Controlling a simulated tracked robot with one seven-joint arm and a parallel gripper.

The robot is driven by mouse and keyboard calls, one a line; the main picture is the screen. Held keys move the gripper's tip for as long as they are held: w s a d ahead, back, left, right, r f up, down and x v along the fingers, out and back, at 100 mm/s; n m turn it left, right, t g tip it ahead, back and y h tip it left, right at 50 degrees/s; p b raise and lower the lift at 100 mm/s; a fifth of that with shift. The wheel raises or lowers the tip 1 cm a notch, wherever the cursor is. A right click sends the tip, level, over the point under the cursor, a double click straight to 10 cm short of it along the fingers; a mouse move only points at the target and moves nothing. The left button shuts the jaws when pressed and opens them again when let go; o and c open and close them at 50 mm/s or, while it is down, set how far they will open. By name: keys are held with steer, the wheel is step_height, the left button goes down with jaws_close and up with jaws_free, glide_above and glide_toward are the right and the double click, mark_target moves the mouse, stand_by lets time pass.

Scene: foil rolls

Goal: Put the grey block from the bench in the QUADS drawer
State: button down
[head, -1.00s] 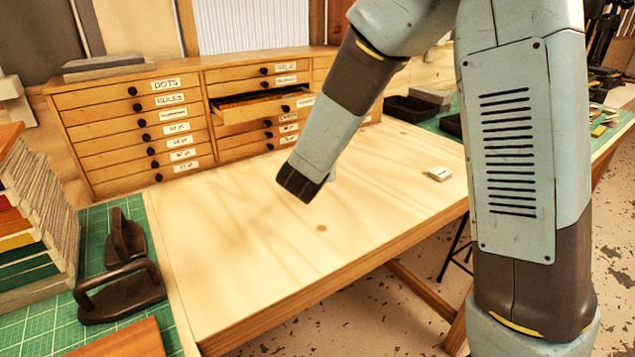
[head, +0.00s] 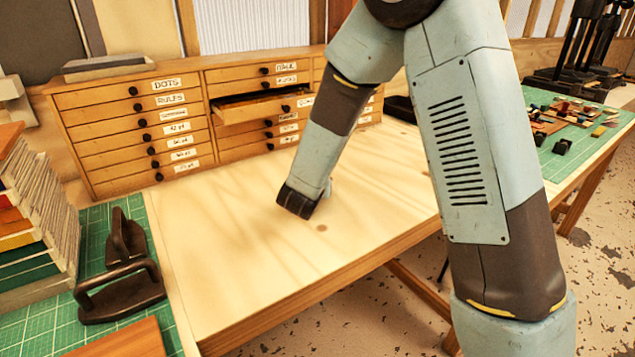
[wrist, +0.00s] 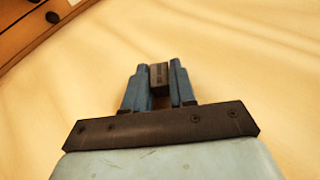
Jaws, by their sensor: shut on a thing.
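My gripper (wrist: 159,68) is shut on a small grey block (wrist: 160,74), which sits between its two blue fingers in the wrist view. In the head view the arm's dark end is over the middle of the bench (head: 240,245); it hides the block and nearly all of the fingers.
The wooden cabinet (head: 130,130) stands along the back of the bench, its other drawers closed. A green mat with dark iron handles (head: 122,285) and a stack of boards (head: 35,215) are at left. Small parts (head: 572,120) lie on the right-hand mat. The bench middle is clear.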

steer(key=shift+s+f, duration=0.1)
steer(key=shift+f, duration=0.25)
